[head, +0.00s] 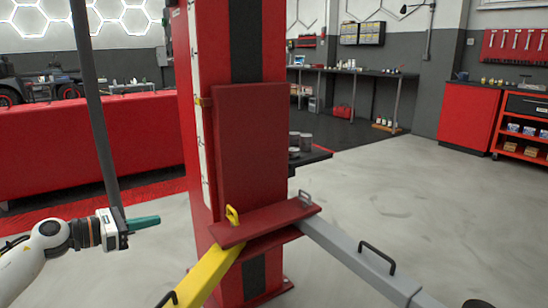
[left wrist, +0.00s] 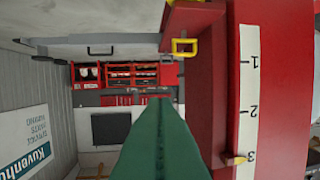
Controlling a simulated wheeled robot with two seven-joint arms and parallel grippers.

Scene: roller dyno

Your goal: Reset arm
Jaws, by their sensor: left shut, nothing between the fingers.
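A red lift post (head: 229,60) stands in the middle of the head view. A yellow lift arm (head: 212,272) with a yellow handle (head: 232,215) reaches from its carriage (head: 262,222) toward the lower left. A grey lift arm (head: 345,250) with dark and grey handles reaches toward the lower right. My left gripper (head: 148,221) is shut and empty, left of the post and apart from the yellow arm. Its green fingers (left wrist: 160,125) also show in the left wrist view, with the yellow handle (left wrist: 185,47) beyond. My right gripper is not in view.
A white scale strip (left wrist: 248,100) with numbers runs along the post, with a yellow pointer (left wrist: 235,159) near the 3. A long red barrier (head: 90,140) stands behind on the left. A red tool cart (head: 520,125) stands far right. The floor right of the post is largely clear.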

